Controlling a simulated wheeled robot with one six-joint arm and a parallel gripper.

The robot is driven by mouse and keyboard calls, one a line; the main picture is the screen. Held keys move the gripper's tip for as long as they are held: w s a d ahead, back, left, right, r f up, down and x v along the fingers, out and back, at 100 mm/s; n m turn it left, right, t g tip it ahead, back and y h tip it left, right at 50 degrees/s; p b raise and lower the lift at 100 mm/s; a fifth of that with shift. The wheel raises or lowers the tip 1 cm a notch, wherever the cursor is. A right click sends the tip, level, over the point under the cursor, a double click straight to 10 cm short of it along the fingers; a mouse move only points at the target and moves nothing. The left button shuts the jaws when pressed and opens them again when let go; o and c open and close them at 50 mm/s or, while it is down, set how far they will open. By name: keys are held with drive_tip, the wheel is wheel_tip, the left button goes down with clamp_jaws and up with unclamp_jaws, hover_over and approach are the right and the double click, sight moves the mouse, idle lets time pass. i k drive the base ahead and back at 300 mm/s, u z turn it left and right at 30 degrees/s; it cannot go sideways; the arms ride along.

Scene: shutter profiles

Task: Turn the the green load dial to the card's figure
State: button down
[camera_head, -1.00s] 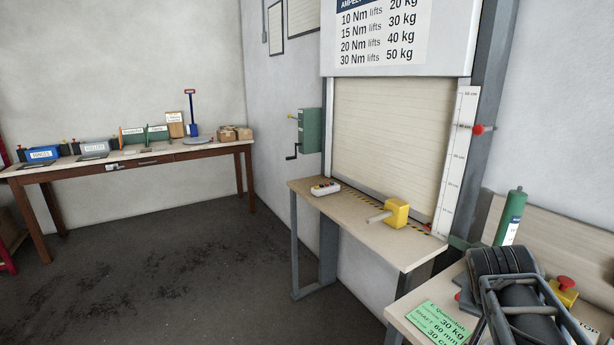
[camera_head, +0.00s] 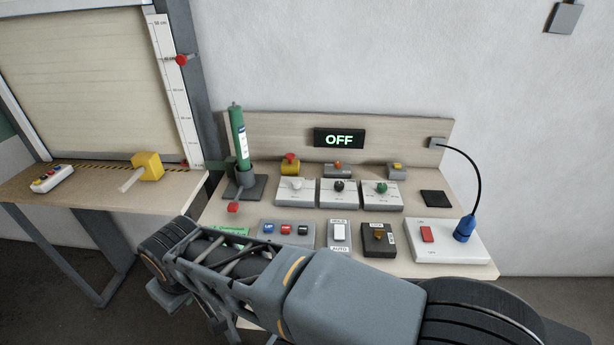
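The green load dial (camera_head: 381,188) is a small green knob on the rightmost of three light grey boxes on the control bench. Its scale and pointer are too small to read. The green card (camera_head: 232,230) lies at the bench's front left, mostly hidden behind my arm; in the earlier frame it shows "30 kg", "60 mm" and a cut-off "30 c". My arm crosses the bottom of the view in front of the bench. I cannot see my gripper's fingers. Nothing of mine touches the dial.
White (camera_head: 293,184) and black (camera_head: 339,187) knobs sit left of the green one. A display (camera_head: 339,138) reads OFF. Buttons and switches (camera_head: 339,233) line the front. A green cylinder (camera_head: 238,133) stands left, a blue cable plug (camera_head: 464,229) right. The shutter table (camera_head: 90,207) is farther left.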

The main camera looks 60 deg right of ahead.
sight(382, 187)
drive_tip(key=u, duration=0.1)
drive_tip(key=k, duration=0.4)
drive_tip(key=z, duration=0.3)
drive_tip(key=i, duration=0.35)
drive_tip(key=z, duration=2.9)
drive_tip(key=k, duration=0.5)
drive_tip(key=u, duration=0.4)
drive_tip(key=i, duration=0.5)
